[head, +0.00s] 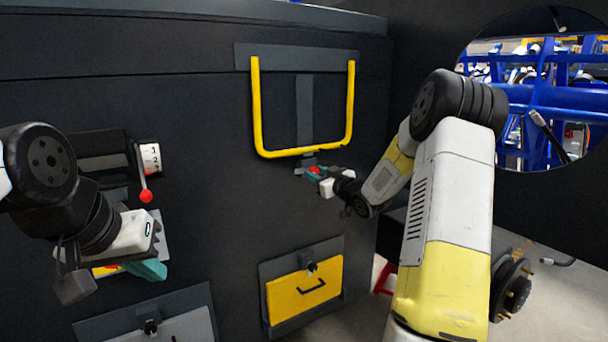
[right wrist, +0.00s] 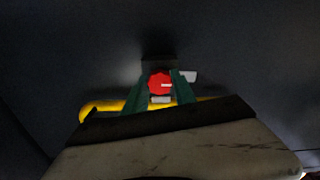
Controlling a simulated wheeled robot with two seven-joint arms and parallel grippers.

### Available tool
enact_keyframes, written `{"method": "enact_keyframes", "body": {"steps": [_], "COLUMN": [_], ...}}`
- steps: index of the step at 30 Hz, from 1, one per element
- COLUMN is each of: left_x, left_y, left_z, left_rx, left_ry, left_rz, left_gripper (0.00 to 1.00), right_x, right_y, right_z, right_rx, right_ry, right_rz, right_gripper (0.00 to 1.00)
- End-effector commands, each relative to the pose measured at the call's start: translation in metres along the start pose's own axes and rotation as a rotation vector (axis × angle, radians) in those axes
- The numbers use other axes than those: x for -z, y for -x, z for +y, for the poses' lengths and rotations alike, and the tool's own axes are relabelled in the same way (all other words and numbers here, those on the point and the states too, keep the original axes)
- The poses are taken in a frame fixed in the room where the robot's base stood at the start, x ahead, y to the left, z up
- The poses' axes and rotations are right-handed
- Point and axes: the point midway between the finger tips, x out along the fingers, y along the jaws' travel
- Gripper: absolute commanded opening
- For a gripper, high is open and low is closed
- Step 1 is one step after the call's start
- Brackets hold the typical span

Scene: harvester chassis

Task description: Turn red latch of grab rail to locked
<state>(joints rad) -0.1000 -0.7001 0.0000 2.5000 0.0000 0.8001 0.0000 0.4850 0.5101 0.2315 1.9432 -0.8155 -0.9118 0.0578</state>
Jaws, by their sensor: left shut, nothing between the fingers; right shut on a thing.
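The yellow U-shaped grab rail (head: 302,153) hangs on the dark chassis wall, and part of it shows in the right wrist view (right wrist: 100,107). The red latch (head: 314,170) sits just below the rail's bottom bar. In the right wrist view the latch (right wrist: 160,84) is a red knob with a white mark lying roughly horizontal. My right gripper (head: 309,172) has its teal fingers closed on both sides of the knob, also in the right wrist view (right wrist: 160,88). My left gripper (head: 150,268) is shut and empty at the lower left, away from the rail.
A red-knobbed lever (head: 146,194) with a plate marked 1 and 2 (head: 150,158) is on the wall at left. A yellow drawer-like panel with a black handle (head: 304,292) is below the latch. A grey panel (head: 170,326) is at the lower left.

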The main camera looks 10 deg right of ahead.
Motion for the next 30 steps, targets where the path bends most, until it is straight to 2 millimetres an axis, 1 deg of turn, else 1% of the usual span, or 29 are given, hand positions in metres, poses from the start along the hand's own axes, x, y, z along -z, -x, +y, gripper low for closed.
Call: {"method": "enact_keyframes", "body": {"steps": [8, 30], "left_x": [0.0, 0.0], "left_y": [0.0, 0.0], "left_z": [0.0, 0.0], "left_rx": [0.0, 0.0], "left_ry": [0.0, 0.0], "left_rz": [0.0, 0.0], "left_gripper": [0.0, 0.0], "right_x": [-0.0006, -0.001], "right_y": [0.0004, 0.0004], "right_z": [0.0007, 0.0008], "right_rx": [-0.001, -0.001], "right_ry": [-0.201, -0.906], "right_rz": [-0.001, 0.0], "right_gripper": [0.0, 0.0]}}
